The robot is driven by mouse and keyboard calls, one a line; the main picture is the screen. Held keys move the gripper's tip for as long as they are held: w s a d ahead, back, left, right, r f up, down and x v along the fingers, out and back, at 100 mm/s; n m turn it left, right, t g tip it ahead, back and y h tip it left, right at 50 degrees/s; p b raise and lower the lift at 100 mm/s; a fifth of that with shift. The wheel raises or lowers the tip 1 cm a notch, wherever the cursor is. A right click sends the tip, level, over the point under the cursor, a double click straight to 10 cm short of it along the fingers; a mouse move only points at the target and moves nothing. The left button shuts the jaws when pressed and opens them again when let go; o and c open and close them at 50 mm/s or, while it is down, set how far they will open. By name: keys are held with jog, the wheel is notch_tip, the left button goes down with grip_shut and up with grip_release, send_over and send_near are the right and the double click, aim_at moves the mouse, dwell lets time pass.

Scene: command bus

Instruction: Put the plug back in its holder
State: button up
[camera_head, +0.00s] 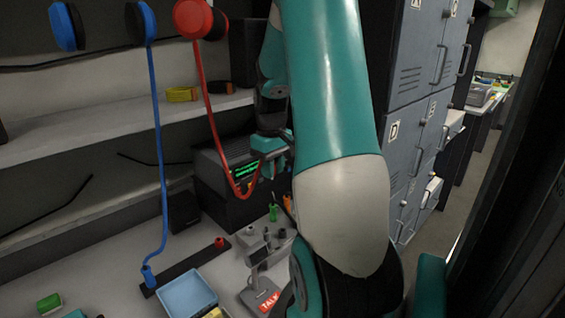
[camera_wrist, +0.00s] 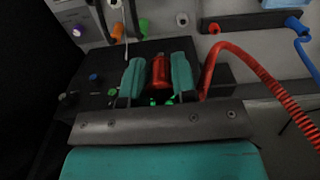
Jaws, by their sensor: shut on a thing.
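The red plug (camera_wrist: 160,72) is between the teal fingers of my gripper (camera_wrist: 158,76) in the wrist view, with its red cord curving off to the right. In the head view my gripper (camera_head: 268,160) is in front of the black box with green lit text, and the cord (camera_head: 205,105) hangs from the red reel (camera_head: 200,18) to it. The plug itself is hard to make out there. A dark holder strip (camera_head: 185,262) lies on the counter with a red-ringed spot (camera_head: 219,243) at its far end, also in the wrist view (camera_wrist: 214,28). The blue plug (camera_head: 148,275) stands at its near end.
The black box (camera_head: 222,180) stands behind my gripper. A grey stand with a TALK label (camera_head: 262,299) and a light blue tray (camera_head: 187,292) are beside the strip. The blue cord (camera_head: 158,150) hangs down at left. Grey lockers (camera_head: 410,130) stand at right.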

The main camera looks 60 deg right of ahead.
jog(key=w+a+f+n+p, duration=0.1)
jog(key=w+a+f+n, duration=0.2)
jog(key=w+a+f, duration=0.6)
jog(key=w+f, duration=0.1)
jog(key=f, duration=0.1)
jog(key=w+f+n+b, duration=0.1)
jog(key=w+f, duration=0.1)
jog(key=f, duration=0.1)
jog(key=w+f+n, duration=0.1)
jog(key=f, duration=0.2)
jog(key=shift+w+a+f, duration=0.1)
jog(key=shift+w+f, duration=0.05)
jog(key=shift+f, duration=0.05)
jog(key=shift+f+b, duration=0.55)
jog(key=shift+f, duration=0.1)
jog(key=shift+f+b, duration=0.45)
jog(key=shift+f, duration=0.75)
dwell(1.3)
jog(key=o, duration=0.9)
jog(key=shift+c, duration=0.2)
jog(key=shift+r, duration=0.1)
